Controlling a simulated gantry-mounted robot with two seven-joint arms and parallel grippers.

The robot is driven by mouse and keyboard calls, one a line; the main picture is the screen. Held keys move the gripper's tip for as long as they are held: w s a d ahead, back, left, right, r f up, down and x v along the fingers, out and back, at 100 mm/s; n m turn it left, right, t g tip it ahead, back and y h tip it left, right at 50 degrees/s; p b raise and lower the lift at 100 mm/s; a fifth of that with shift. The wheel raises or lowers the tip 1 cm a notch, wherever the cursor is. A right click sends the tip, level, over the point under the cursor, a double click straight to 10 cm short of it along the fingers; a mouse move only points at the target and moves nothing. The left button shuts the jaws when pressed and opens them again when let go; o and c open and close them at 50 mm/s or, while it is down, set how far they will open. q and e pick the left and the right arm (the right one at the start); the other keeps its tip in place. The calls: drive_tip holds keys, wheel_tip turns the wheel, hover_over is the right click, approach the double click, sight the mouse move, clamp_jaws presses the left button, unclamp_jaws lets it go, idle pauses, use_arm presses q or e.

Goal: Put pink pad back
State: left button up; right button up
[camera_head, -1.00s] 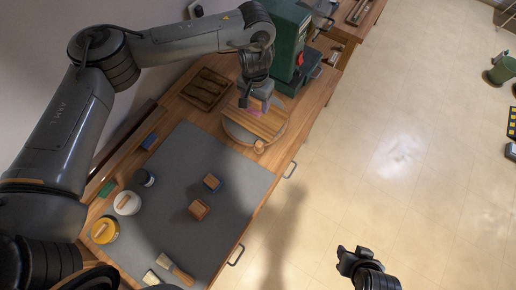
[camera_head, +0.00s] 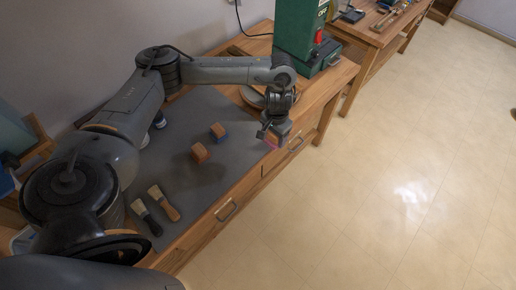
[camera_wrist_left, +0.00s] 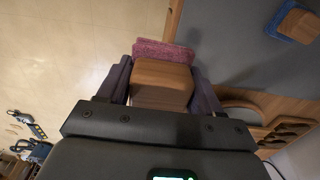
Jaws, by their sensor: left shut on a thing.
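The pink pad (camera_wrist_left: 165,53) is the pink face of a wooden block (camera_wrist_left: 160,83). My left gripper (camera_wrist_left: 162,82) is shut on the block's wooden part, and the pad sticks out beyond the fingertips. In the head view my left gripper (camera_head: 271,136) hangs near the front edge of the bench, with a bit of the pink pad (camera_head: 271,145) showing below it. Two similar blocks rest on the grey mat (camera_head: 185,185): one with a blue pad (camera_head: 218,131) and a wooden one (camera_head: 200,153) whose pad is hidden. My right gripper is out of view.
A round board (camera_head: 252,98) lies behind my left gripper, partly hidden by the arm. A green machine (camera_head: 298,35) stands at the back of the bench. Two brushes (camera_head: 146,215) (camera_head: 163,203) lie at the mat's near end. Much of the mat is clear.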

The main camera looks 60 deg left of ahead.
use_arm(q)
drive_tip(key=shift+s+a+f+b, duration=0.15)
drive_tip(key=shift+a+f+b, duration=0.3)
drive_tip(key=shift+a+f, duration=0.35)
drive_tip(key=b, duration=0.5)
hover_over(252, 139)
drive_tip(key=f, duration=0.6)
drive_tip(key=shift+d, duration=0.4)
drive_tip(key=shift+a+f, duration=0.2)
drive_tip(key=shift+a, duration=0.25)
drive_tip(key=shift+f+b, duration=0.7)
drive_tip(key=shift+f, duration=1.3)
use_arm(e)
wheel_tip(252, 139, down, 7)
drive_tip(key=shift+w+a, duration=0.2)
use_arm(q)
drive_tip(key=shift+f, duration=0.1)
drive_tip(key=o, duration=1)
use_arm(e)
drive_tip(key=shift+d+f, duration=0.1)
